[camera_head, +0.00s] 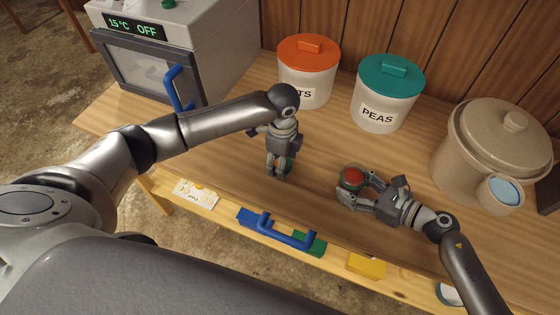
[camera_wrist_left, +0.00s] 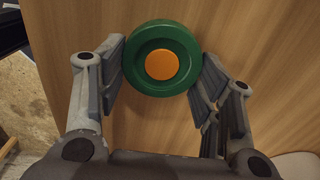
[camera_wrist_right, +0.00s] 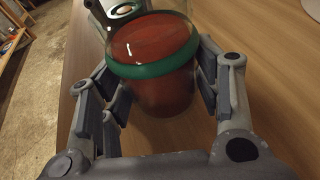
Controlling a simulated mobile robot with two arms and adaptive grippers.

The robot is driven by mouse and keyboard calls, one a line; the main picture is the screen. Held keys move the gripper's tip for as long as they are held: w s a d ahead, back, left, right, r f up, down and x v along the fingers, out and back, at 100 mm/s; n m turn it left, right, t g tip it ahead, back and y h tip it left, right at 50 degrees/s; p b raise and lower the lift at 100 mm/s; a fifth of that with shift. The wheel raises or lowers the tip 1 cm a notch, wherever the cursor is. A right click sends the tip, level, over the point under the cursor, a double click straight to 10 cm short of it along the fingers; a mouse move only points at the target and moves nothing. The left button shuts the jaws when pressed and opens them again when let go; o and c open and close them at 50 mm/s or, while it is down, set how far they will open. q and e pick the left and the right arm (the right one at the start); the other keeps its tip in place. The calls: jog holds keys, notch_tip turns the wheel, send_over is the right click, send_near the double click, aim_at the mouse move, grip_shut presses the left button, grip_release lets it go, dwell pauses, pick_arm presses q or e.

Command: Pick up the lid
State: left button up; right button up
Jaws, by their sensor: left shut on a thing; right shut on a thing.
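The lid (camera_wrist_left: 188,46) is a round green disc with an orange centre, seen in the left wrist view between the fingers of my left gripper (camera_wrist_left: 165,72). In the head view my left gripper (camera_head: 279,172) points down over the middle of the table, shut on the lid, which mostly hides behind the fingers. My right gripper (camera_head: 364,194) is shut on a glass jar (camera_head: 351,178) with red contents. In the right wrist view the jar (camera_wrist_right: 152,85) has a green band around it and sits between the fingers. The jar stands to the right of the lid.
Behind are an orange-lidded canister (camera_head: 308,75), a teal-lidded PEAS canister (camera_head: 385,95) and a large beige pot (camera_head: 490,145). A grey oven (camera_head: 160,55) with a blue handle stands at the back left. The wooden table (camera_head: 235,205) is clear around the grippers; its front edge is close.

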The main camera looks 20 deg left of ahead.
pick_arm(q)
notch_tip(320, 180, up, 10)
jog(key=d, duration=0.1)
jog(key=d+r, duration=0.3)
jog(key=d, duration=0.7)
jog(key=d+r, duration=0.2)
jog(key=d, duration=0.7)
jog(key=shift+f, duration=2.2)
jog(key=shift+f, duration=0.85)
jog(key=shift+o, duration=0.9)
jog(key=c, duration=0.5)
jog(key=m, duration=0.3)
jog(key=shift+s+m, duration=0.1)
jog(key=shift+m, duration=0.2)
jog(key=shift+c, duration=0.2)
jog(key=shift+m, duration=0.5)
